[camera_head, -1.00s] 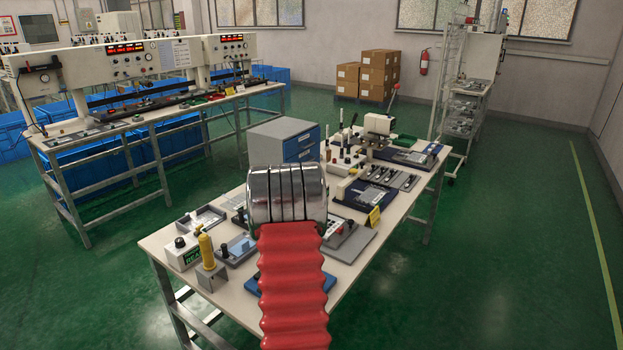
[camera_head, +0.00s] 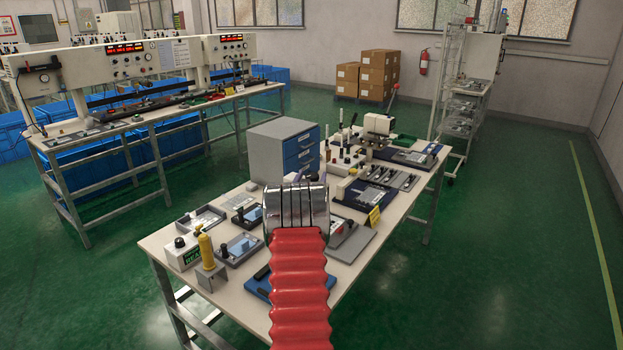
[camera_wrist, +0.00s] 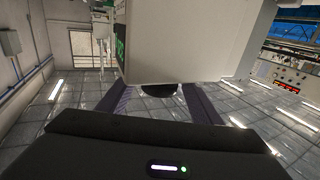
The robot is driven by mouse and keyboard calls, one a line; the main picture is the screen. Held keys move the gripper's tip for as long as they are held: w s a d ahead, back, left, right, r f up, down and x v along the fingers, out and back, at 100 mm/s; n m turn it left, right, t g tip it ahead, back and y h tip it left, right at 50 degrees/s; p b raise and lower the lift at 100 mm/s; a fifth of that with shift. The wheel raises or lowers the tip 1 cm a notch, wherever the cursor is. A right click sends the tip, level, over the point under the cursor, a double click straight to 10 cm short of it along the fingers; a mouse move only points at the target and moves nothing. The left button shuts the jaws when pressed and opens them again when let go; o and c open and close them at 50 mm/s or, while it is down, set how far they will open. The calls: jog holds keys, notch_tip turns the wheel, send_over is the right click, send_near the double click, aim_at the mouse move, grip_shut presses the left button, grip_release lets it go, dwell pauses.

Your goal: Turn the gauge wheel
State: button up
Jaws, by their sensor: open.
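In the wrist view, which looks upside down, a white box (camera_wrist: 185,40) with a green display (camera_wrist: 120,42) fills the upper middle. A dark round part (camera_wrist: 160,91), perhaps the gauge wheel, shows at its lower edge. My gripper (camera_wrist: 157,88) is open, with one dark purple finger to each side of that part. I cannot tell whether they touch it. In the head view, my red and silver arm hides most of the gripper. A small white box with a green display (camera_head: 190,257) and a black knob stands at the bench's left end; I cannot tell whether it is the same box.
The bench (camera_head: 160,240) is crowded with small fixtures. A yellow-handled tool (camera_head: 206,250) stands at its left corner. A grey cabinet (camera_head: 268,157) with blue drawers stands behind my arm. The green floor at right is clear.

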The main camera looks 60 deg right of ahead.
jog(key=shift+d, duration=0.15)
jog(key=shift+c, duration=0.7)
jog(key=c, duration=0.9)
jog(key=shift+a, duration=0.2)
jog(key=shift+d, duration=0.15)
